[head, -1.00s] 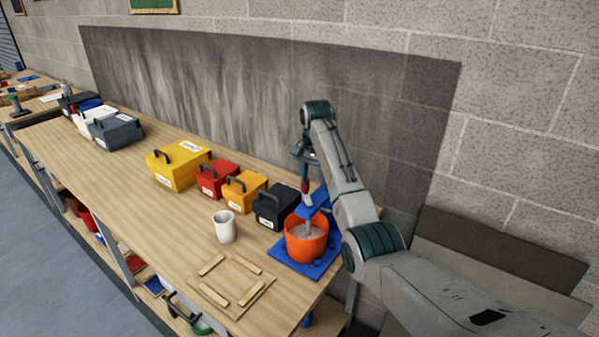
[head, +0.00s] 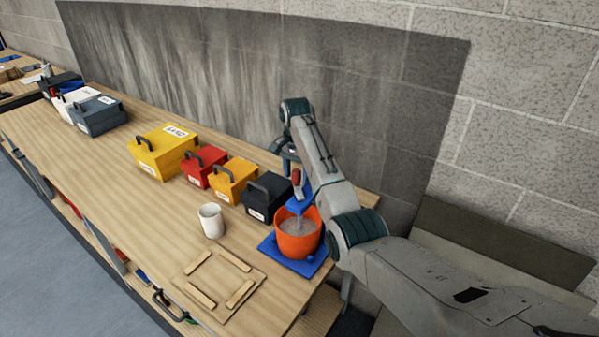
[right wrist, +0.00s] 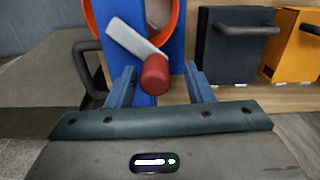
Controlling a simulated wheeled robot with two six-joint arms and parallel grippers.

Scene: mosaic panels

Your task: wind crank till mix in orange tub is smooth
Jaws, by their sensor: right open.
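The orange tub (head: 297,246) stands on a blue base (head: 265,243) near the right end of the bench. Grey mix (head: 298,227) shows inside it; its smoothness is too fine to tell. A blue stand (head: 299,205) rises behind the tub. The crank has a pale arm (right wrist: 133,42) and a red knob (right wrist: 155,76). My right gripper (right wrist: 158,80) is open, its blue fingers on either side of the knob with gaps showing. In the head view the right gripper (head: 292,172) is above the tub, partly hidden by my arm. My left gripper is out of view.
A black box (head: 262,198) stands close beside the tub, with orange (head: 233,183), red (head: 203,167) and yellow (head: 163,152) boxes in a row to its left. A white cup (head: 210,222) and a wooden frame panel (head: 218,284) sit in front. The bench's left part has bare room.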

